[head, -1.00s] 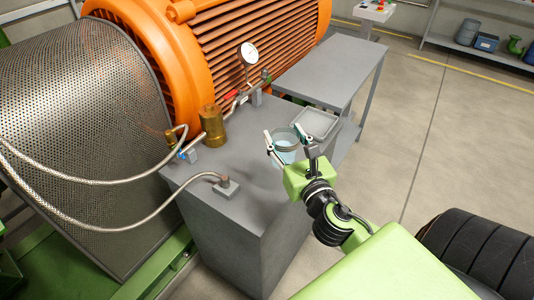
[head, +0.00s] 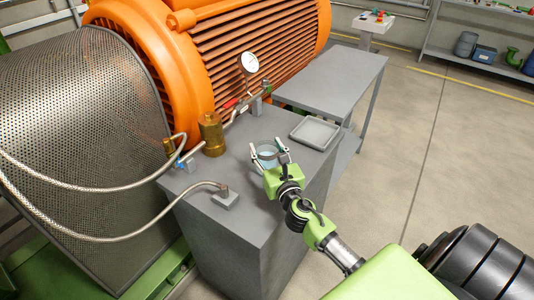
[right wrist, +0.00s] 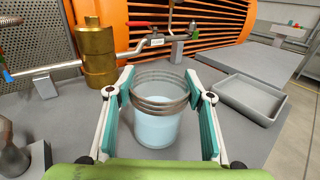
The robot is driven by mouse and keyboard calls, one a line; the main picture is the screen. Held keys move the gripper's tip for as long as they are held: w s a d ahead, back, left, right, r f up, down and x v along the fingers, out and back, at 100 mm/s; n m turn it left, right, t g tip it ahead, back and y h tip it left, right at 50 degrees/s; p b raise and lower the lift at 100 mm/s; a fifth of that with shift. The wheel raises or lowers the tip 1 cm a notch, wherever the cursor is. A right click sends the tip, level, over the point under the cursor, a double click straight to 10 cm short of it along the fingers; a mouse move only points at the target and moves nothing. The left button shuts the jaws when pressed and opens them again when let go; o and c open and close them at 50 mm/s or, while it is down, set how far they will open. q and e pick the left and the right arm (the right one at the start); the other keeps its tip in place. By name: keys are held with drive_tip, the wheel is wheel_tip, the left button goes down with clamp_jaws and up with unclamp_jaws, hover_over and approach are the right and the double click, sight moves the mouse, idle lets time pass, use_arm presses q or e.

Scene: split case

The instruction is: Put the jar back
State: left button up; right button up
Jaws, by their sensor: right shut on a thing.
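The jar (head: 266,159) is a clear, ribbed-neck open vessel with pale blue contents. It is upright over the grey cabinet top (head: 243,188), left of the grey tray (head: 314,134). My right gripper (head: 266,147) is shut on the jar, one finger on each side. In the right wrist view the jar (right wrist: 157,128) stands between the teal finger pads. I cannot tell if its base touches the cabinet top. The tray (right wrist: 250,99) looks empty. My left gripper is not in view.
A brass fitting (head: 211,134) and a pipe with a pressure gauge (head: 249,62) stand behind the jar. A braided hose (head: 150,236) ends in a block (head: 225,198) at the front left. A grey table (head: 335,78) stands behind the tray, beside the orange motor (head: 250,50).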

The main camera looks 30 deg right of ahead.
drive_tip(key=shift+f, duration=0.35)
drive_tip(key=shift+f, duration=0.1)
drive_tip(key=o, duration=1.8)
drive_tip(key=b+v, duration=0.1)
drive_tip(key=v, duration=0.9)
drive_tip(key=shift+s, duration=0.2)
drive_tip(key=shift+b+v, duration=0.35)
drive_tip(key=shift+v, duration=0.5)
